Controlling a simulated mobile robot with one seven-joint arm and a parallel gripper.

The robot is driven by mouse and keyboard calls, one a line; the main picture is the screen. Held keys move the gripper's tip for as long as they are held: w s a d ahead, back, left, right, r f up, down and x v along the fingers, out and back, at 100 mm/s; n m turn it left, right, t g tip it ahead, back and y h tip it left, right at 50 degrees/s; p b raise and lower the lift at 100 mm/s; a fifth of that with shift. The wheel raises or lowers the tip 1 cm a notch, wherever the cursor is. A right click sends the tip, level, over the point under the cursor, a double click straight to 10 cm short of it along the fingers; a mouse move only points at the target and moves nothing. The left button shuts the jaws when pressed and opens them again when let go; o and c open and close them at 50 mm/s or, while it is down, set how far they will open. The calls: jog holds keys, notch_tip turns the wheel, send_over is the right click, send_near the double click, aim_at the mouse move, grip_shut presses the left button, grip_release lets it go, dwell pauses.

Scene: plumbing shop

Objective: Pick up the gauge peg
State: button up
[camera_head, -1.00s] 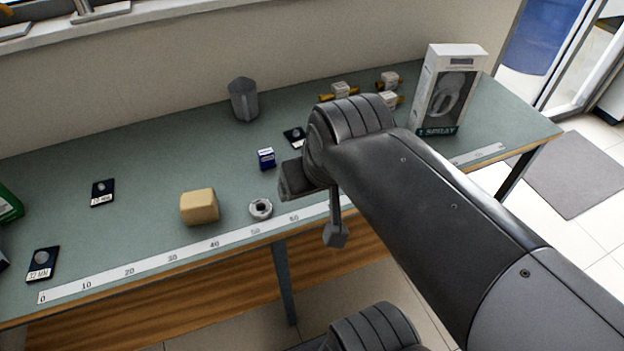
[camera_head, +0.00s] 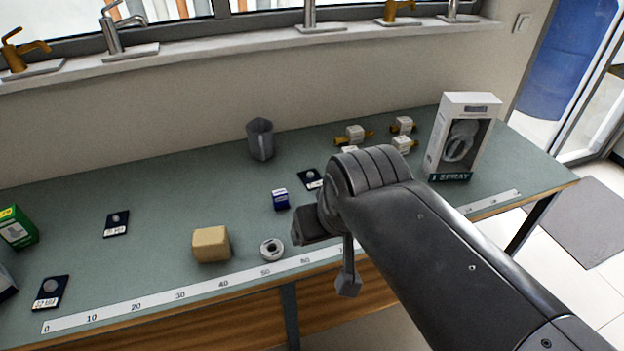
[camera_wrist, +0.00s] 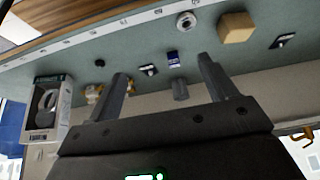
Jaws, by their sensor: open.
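A small dark round piece (camera_wrist: 99,62) stands on the bench in the wrist view, left of a black card; it may be the gauge peg, but it is too small to be sure. In the head view my arm covers that part of the bench. My gripper (camera_wrist: 162,66) is open and empty in the wrist view, its two fingers wide apart and pointing towards the bench. The dark piece appears beyond and left of the left fingertip. In the head view the fingers cannot be made out clearly.
On the bench (camera_head: 160,190) are a grey cup (camera_head: 260,139), blue box (camera_head: 280,199), yellow block (camera_head: 211,244), metal ring (camera_head: 271,249), black cards (camera_head: 116,224), brass valves (camera_head: 354,134) and a shower box (camera_head: 463,137). A ruler strip (camera_head: 200,290) runs along the front edge. The left middle is fairly clear.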

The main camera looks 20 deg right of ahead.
jog(key=shift+o, duration=0.4)
jog(key=n+g, duration=0.1)
jog(key=g, duration=0.5)
send_over(312, 176)
notch_tip(312, 176, down, 12)
jog(key=f, duration=0.5)
jog(key=shift+s+a+f, duration=0.2)
jog(key=shift+s+a, duration=0.05)
jog(key=shift+a, duration=0.05)
jog(key=shift+w+d+f, duration=0.15)
jog(key=shift+f, duration=1.25)
jog(key=shift+w+d+f, duration=0.1)
jog(key=shift+f, duration=1.25)
